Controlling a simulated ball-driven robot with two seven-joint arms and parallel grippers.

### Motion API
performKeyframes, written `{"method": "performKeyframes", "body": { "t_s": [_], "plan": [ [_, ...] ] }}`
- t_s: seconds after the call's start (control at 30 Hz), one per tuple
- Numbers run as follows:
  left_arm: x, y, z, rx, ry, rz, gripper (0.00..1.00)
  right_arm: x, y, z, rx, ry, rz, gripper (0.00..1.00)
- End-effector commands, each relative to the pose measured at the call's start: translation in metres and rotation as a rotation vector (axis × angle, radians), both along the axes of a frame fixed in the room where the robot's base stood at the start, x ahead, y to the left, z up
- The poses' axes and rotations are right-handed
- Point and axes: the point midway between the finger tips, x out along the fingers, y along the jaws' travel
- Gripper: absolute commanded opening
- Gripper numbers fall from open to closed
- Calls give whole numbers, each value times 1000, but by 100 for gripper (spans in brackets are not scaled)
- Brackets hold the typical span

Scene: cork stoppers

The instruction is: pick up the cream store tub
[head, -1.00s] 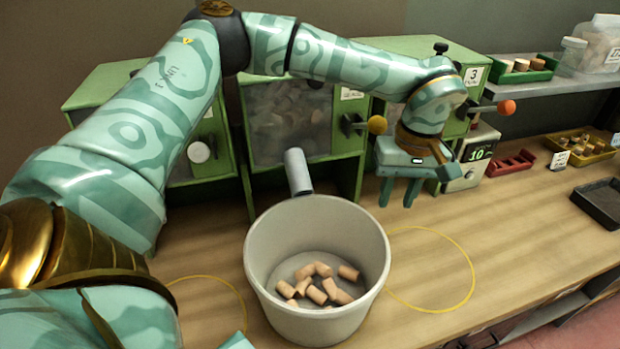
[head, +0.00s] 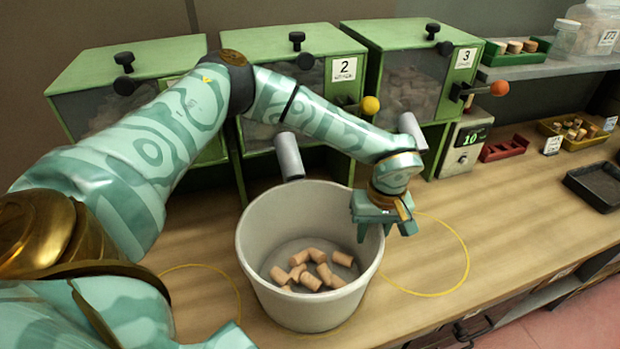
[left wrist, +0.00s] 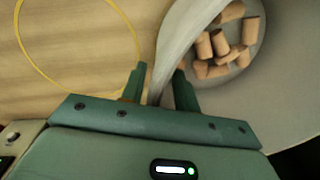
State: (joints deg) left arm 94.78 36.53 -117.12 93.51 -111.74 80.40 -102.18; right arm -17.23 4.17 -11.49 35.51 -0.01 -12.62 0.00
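The cream store tub (head: 262,235) is a large round open tub, pale greyish cream, standing upright on the bench with several cork stoppers (head: 312,268) on its floor. My left gripper (head: 386,230) points down at the tub's right rim. In the left wrist view one finger is outside the tub wall (left wrist: 183,40) and the other inside it, with the wall between them. The fingers look apart, with small gaps beside the wall. The corks also show in the left wrist view (left wrist: 222,42). My right gripper is not in view.
Green dispensers (head: 343,68) with grey spouts (head: 289,157) stand behind the tub. A yellow ring (head: 463,262) marks bare bench to its right. A small display box (head: 465,140), red rack (head: 503,149), yellow tray (head: 575,131) and black tray (head: 597,187) lie farther right.

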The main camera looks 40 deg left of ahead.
Motion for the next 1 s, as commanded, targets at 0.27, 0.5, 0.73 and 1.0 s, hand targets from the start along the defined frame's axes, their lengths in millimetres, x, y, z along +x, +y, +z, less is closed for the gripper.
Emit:
{"method": "performKeyframes", "body": {
  "t_s": [0.27, 0.5, 0.73, 1.0],
  "plan": [
    [0, 0, -1, 0, -1, 0, 11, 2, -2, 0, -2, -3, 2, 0],
    [0, 0, -1, 0, -1, -1, 0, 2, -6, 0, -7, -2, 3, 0],
    [0, 0, -1, 0, -1, -1, 0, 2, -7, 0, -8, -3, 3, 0],
    [0, 0, -1, 0, -1, -1, 0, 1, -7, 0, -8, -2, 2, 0]
  ]
}}
